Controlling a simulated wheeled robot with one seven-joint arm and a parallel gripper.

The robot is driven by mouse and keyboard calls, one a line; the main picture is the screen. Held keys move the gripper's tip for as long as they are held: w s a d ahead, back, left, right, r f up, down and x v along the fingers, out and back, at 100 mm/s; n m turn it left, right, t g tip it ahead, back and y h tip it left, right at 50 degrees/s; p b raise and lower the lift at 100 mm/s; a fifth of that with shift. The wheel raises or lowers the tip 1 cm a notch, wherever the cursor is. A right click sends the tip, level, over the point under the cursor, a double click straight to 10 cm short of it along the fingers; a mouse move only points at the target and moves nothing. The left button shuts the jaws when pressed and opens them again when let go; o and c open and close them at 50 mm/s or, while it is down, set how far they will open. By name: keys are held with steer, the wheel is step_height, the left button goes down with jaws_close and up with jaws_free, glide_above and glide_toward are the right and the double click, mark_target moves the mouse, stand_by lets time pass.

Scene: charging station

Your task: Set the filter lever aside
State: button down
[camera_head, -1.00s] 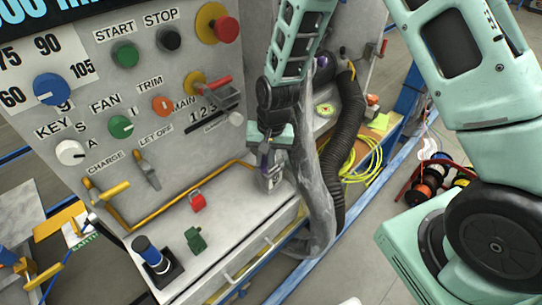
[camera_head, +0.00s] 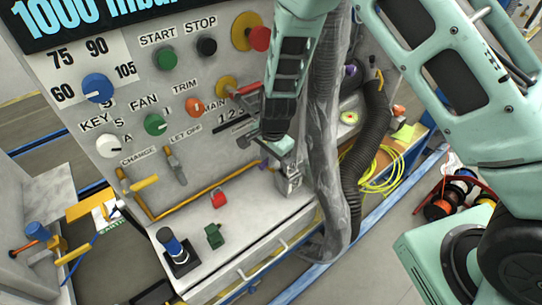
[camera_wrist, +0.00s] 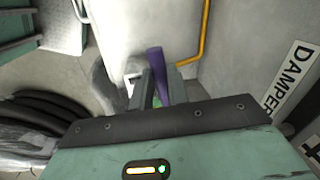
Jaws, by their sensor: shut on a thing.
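A purple lever (camera_wrist: 155,66) stands between the two grey fingers of my gripper (camera_wrist: 158,92) in the wrist view. My gripper is shut on it. I take this purple piece to be the filter lever. In the head view my gripper (camera_head: 289,180) points down beside the right edge of the grey console, near the clear-wrapped hose. Only a small purple tip (camera_head: 263,164) shows there, left of the fingers. I cannot tell whether the lever touches the console.
A black ribbed hose (camera_head: 368,150) and yellow cable (camera_head: 385,172) lie to the right.

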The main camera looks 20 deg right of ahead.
steer(key=shift+w+r, duration=0.1)
steer(key=shift+w, duration=0.05)
steer(key=c, duration=1.3)
jaws_free()
steer(key=shift+c, duration=0.2)
step_height(320, 180, up, 17)
steer(key=s+d+b, duration=0.1)
steer(key=s, duration=0.1)
steer(key=shift+s+d, duration=0.15)
